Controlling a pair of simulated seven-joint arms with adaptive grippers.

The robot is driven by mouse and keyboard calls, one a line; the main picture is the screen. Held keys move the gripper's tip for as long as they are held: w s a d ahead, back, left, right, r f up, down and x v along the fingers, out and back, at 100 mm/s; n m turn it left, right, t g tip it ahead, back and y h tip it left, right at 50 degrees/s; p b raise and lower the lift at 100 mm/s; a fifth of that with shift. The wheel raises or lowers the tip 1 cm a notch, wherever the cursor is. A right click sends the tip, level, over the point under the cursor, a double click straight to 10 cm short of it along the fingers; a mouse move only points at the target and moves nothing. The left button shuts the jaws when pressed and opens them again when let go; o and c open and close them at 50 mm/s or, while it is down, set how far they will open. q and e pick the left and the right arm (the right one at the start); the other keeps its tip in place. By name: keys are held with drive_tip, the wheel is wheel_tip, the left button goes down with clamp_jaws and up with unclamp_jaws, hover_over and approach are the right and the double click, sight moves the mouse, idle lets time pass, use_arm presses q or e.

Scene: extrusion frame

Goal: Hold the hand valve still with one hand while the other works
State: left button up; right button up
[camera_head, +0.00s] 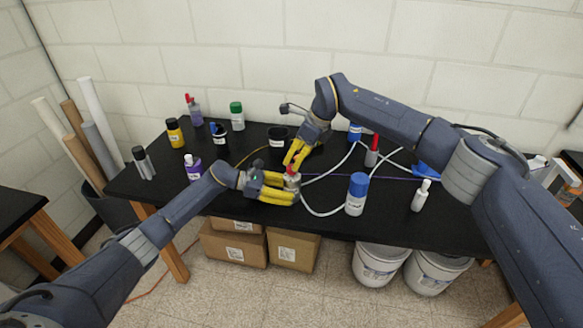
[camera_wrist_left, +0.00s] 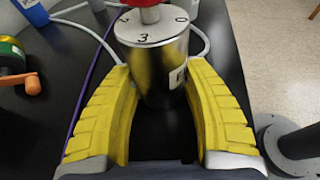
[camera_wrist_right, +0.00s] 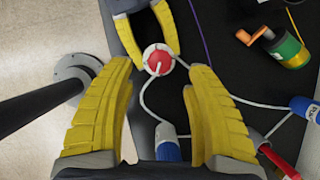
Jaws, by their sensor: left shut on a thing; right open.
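The hand valve is a silver cylinder (camera_wrist_left: 158,65) with a numbered top face and a red knob (camera_wrist_left: 146,4). My left gripper (camera_head: 290,190) is shut on the silver body, with one yellow finger on each side. In the head view the valve (camera_head: 292,182) stands near the front edge of the black table. My right gripper (camera_head: 294,160) is open above the valve. In the right wrist view the red knob (camera_wrist_right: 158,61) shows from above, beyond and between the open yellow fingers (camera_wrist_right: 165,85), apart from them. The left fingers flank it there.
White tubing (camera_head: 335,165) and a purple cable run across the black table (camera_head: 330,228). A blue-capped bottle (camera_head: 356,194) and a white bottle (camera_head: 421,196) stand right of the valve. A purple-labelled bottle (camera_head: 193,168) stands left. Several other bottles stand at the back.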

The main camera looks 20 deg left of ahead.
sight(291, 166)
drive_tip(key=shift+x, duration=2.85)
clamp_jaws()
